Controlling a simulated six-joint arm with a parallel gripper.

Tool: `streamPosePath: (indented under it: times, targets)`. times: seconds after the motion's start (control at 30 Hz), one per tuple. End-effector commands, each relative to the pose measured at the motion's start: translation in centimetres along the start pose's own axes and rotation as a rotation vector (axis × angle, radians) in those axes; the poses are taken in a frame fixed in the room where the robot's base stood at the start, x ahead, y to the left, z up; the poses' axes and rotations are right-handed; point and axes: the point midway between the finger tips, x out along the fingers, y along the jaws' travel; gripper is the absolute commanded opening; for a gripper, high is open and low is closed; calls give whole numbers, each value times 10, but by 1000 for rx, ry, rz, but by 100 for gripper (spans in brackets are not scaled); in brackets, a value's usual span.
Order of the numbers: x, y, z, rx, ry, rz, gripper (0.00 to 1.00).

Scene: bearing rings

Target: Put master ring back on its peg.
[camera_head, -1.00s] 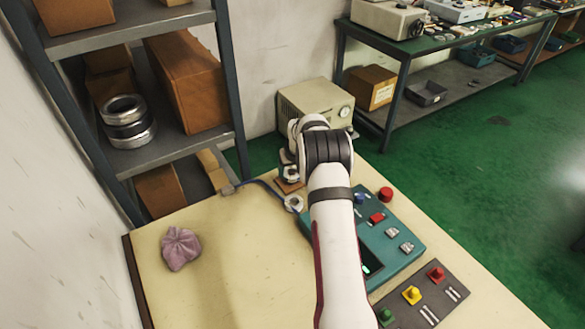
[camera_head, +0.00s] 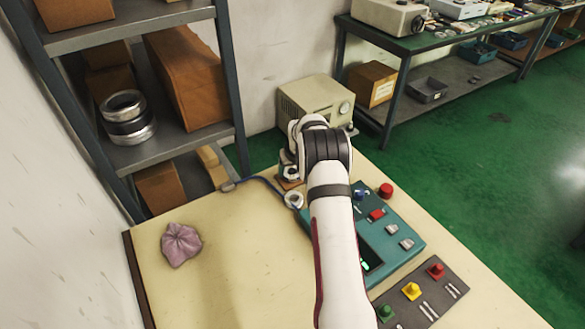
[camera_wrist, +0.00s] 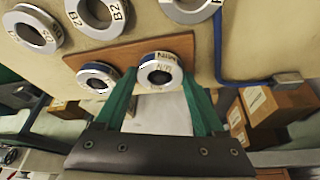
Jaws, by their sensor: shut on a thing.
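In the wrist view my gripper (camera_wrist: 160,80) has its two green fingers on either side of a steel ring (camera_wrist: 160,66) with a blue band and dark lettering that seems to read MIN. The ring is between the fingertips, at the edge of a wooden board (camera_wrist: 128,52). A second blue-banded ring (camera_wrist: 97,77) is at the board to its left. I cannot tell whether the held ring is around a peg; no bare peg shows clearly. In the head view the board (camera_head: 288,184) is partly visible, and my arm hides most of the gripper.
Other marked rings, including B2 (camera_wrist: 95,14), lie on the cream tabletop beyond the board. A blue cable (camera_head: 266,182) runs close by. A teal console (camera_head: 395,262), a button panel (camera_head: 422,292) and a pink cloth bag (camera_head: 181,244) are on the bench. The bench's left middle is clear.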

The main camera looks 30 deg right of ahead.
Motion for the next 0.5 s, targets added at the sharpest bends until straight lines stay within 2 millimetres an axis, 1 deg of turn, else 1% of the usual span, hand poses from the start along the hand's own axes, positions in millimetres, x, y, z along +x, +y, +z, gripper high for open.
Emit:
streamPosePath:
  times: [0.4, 0.43, 0.5]
  targets:
    - [0, 0, 0, 0, 1, 0, 0]
    - [0, 0, 0, 0, 1, 0, 73]
    - [0, 0, 0, 0, 1, 0, 86]
